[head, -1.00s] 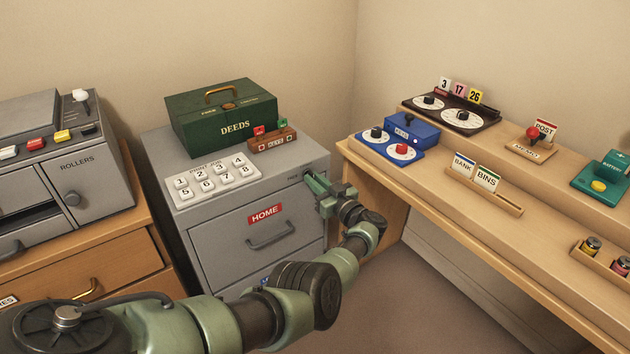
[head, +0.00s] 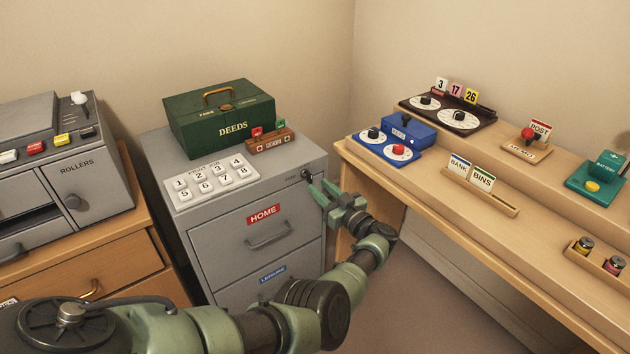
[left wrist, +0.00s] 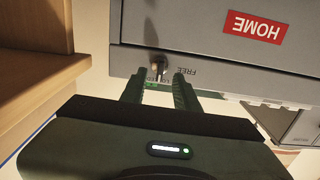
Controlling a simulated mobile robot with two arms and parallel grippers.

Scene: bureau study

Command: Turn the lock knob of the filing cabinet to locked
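The grey filing cabinet (head: 210,232) stands left of the wooden desk, with a red HOME label on its top drawer. Its small dark lock knob (head: 307,174) is at the upper right of the front. The knob also shows in the left wrist view (left wrist: 156,66), upside down, with the FREE marking beside it and another marking partly hidden by my fingers. I cannot tell which way the knob points. My left gripper (head: 321,189) is open and empty, just in front of the knob and apart from it. My right gripper is not in view.
A green DEEDS box (head: 222,118), a numbered key pad (head: 211,183) and a small brown block stand on the cabinet. The desk (head: 440,190) to the right carries dials and card holders; its edge is close to my left wrist. A grey roller machine (head: 75,190) stands left.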

